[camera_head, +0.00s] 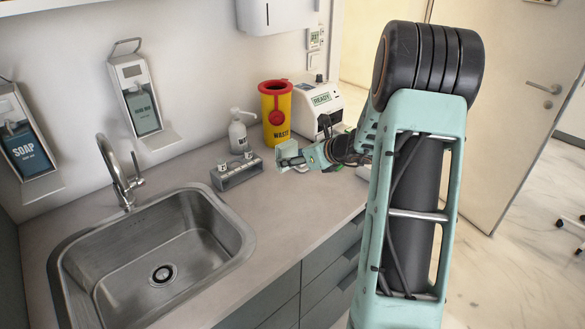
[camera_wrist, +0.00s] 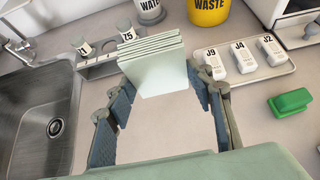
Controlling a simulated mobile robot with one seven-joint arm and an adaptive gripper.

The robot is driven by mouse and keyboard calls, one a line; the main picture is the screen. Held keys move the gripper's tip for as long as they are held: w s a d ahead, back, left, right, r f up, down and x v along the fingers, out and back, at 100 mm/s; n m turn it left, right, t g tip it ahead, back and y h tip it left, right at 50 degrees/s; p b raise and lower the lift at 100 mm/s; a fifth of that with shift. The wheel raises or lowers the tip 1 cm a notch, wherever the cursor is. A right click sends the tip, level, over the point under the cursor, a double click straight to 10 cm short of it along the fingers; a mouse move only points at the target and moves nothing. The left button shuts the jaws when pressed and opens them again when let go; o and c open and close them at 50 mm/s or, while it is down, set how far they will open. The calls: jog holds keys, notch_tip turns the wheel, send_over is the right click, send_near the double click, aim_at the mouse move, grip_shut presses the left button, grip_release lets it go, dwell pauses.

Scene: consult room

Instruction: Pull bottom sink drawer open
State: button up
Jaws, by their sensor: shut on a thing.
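The grey sink drawers (camera_head: 330,270) show in the head view under the counter, right of the sink (camera_head: 155,262). They look shut; the bottom drawer cannot be made out clearly, and my arm covers part of that side. My gripper (camera_head: 293,157) is above the counter, well above the drawer fronts and apart from them. In the wrist view my gripper (camera_wrist: 162,90) is shut on a pale green folded stack (camera_wrist: 155,72), held between its two fingertips over the counter.
A grey rack (camera_head: 237,172) with small vials, a pump bottle (camera_head: 239,131) and a yellow waste bin (camera_head: 276,115) stand behind my gripper. A tray (camera_wrist: 238,84) holds white bottles, with a green block (camera_wrist: 290,102) nearby. Open floor (camera_head: 500,265) lies right of the counter.

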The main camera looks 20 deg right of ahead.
aim_at(293, 167)
jog(key=shift+w+d+f, duration=0.15)
jog(key=shift+w+f, duration=0.35)
jog(key=shift+f, duration=0.1)
jog(key=shift+w+d+f, duration=0.15)
jog(key=shift+w+f, duration=0.3)
jog(key=shift+f, duration=0.15)
jog(key=shift+w+f, duration=0.1)
jog(key=shift+f, duration=1.55)
jog(key=shift+f, duration=0.1)
jog(key=shift+f+b, duration=0.15)
jog(key=shift+b, duration=0.15)
jog(key=o, duration=1)
jog(key=shift+r, duration=0.2)
